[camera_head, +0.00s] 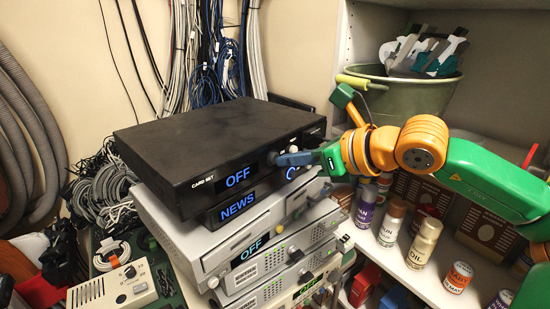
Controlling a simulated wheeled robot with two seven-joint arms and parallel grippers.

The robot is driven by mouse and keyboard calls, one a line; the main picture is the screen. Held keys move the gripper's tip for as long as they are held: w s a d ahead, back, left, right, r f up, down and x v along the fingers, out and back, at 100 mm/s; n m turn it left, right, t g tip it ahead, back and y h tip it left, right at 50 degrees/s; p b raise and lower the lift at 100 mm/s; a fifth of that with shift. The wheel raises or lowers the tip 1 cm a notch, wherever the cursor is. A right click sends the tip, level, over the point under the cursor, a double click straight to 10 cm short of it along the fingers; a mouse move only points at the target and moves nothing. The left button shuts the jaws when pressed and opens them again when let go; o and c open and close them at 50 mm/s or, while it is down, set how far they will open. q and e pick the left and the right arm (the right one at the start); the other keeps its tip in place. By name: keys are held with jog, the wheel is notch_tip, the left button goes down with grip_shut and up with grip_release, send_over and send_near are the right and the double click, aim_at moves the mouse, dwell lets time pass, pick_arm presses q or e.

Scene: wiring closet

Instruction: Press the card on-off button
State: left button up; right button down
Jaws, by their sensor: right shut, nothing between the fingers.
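The card unit is a flat black box (205,145) on top of a stack of devices, with "CARD" lettering at the left of its front. Its blue display (238,177) reads OFF. My right gripper (275,158) is shut and empty, with its fingertips at the right part of the box's front face. The fingertips cover that spot, so the button itself is hidden, and I cannot tell whether they touch it. My left gripper is not in view.
Below is a dark unit reading NEWS (238,206), then a silver unit with a blue OFF display (249,248). Cable bundles (205,50) hang behind. Cans and bottles (424,243) stand on the right shelf, below a green bucket (405,95).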

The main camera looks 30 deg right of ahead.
jog(key=shift+w+p, duration=0.45)
jog(key=shift+p, duration=0.35)
dwell(0.4)
jog(key=b+v, duration=0.4)
jog(key=v, duration=0.2)
jog(key=shift+r, duration=0.25)
jog(key=shift+f, duration=0.1)
